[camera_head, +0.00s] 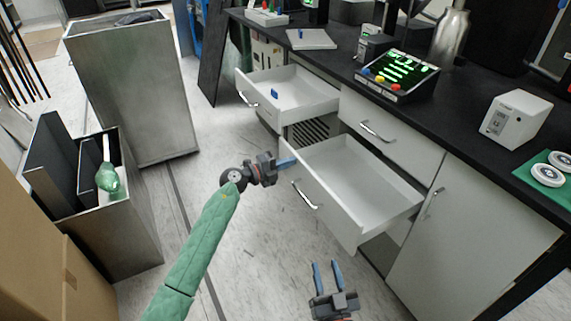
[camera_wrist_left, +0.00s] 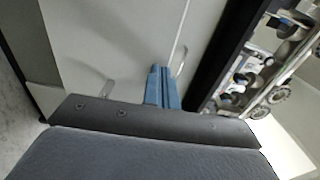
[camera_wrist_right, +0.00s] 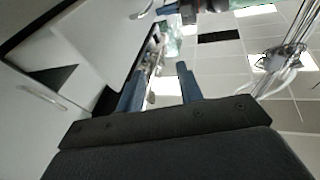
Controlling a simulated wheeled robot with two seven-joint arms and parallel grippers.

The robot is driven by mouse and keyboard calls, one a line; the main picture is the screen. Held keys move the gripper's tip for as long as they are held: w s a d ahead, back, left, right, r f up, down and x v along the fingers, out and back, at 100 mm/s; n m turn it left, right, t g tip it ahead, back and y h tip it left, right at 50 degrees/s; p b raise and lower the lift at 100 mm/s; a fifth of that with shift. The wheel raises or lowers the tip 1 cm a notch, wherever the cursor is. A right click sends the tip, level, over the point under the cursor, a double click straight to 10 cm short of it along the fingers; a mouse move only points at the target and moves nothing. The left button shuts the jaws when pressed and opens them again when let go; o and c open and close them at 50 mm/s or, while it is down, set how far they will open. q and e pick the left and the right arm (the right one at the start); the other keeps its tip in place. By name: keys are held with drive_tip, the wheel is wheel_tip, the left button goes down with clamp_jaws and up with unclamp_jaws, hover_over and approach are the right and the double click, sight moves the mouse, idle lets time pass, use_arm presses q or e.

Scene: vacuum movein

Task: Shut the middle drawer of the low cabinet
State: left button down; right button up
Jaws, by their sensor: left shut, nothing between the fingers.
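The low cabinet (camera_head: 478,231) is pale grey under a black counter. A wide empty drawer (camera_head: 352,180) in its centre stands pulled far out, below a closed drawer (camera_head: 390,134). The open drawer's front has a curved metal handle (camera_head: 304,195). My left gripper (camera_head: 288,162) is shut and empty at the far-left corner of this drawer front; I cannot tell whether it touches. Its closed blue fingers (camera_wrist_left: 162,86) show in the left wrist view. My right gripper (camera_head: 328,276) is open and empty, low in front of the cabinet; its parted fingers (camera_wrist_right: 160,88) show in the right wrist view.
Another drawer (camera_head: 318,100) stands open farther left, with a small blue item (camera_head: 274,93) inside. A metal bin (camera_head: 140,90) and a box with a green-covered item (camera_head: 108,178) stand at left. The floor (camera_head: 240,275) before the cabinet is clear.

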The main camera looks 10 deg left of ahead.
use_arm(q)
drive_tip(key=shift+d, duration=0.1)
